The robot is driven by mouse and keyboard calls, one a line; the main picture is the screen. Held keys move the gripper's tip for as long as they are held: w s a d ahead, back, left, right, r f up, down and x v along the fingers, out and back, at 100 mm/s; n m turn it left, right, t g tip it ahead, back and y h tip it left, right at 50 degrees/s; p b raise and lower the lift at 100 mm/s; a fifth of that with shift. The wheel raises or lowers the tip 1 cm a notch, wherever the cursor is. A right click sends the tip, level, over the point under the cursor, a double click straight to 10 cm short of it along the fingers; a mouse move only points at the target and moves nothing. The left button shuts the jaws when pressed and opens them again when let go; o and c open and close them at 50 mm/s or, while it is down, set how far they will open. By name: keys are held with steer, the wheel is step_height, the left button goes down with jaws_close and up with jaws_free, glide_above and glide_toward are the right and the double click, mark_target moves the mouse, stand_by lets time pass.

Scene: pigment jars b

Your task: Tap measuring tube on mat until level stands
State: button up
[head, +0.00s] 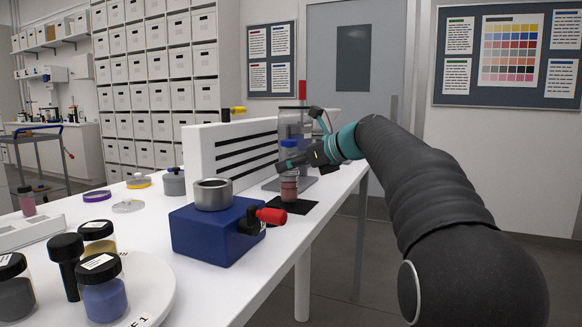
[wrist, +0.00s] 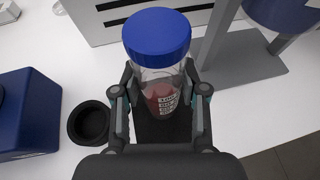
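The measuring tube (head: 289,186) is clear with a blue cap and holds reddish powder in its lower part. In the wrist view the tube (wrist: 158,75) is between the two fingers of my gripper (wrist: 160,82), which press on its sides; printed marks show on its front. In the head view my gripper (head: 291,163) is at the tube's upper half. The tube looks upright over the black mat (head: 304,207). I cannot tell whether its base touches the mat or is slightly above it. The powder's top surface is too small to judge.
A blue box (head: 205,238) with a metal cup and red-handled knob stands left of the mat. A white slotted panel (head: 205,150) and a grey stand (wrist: 240,62) are behind. Several jars stand at front left. A dark round cup (wrist: 88,122) is near the tube.

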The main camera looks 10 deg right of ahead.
steer(key=shift+o, duration=0.6)
steer(key=shift+f, duration=0.1)
steer(key=shift+f, duration=0.45)
steer(key=c, duration=0.9)
steer(key=shift+r, duration=0.6)
steer(key=o, duration=0.9)
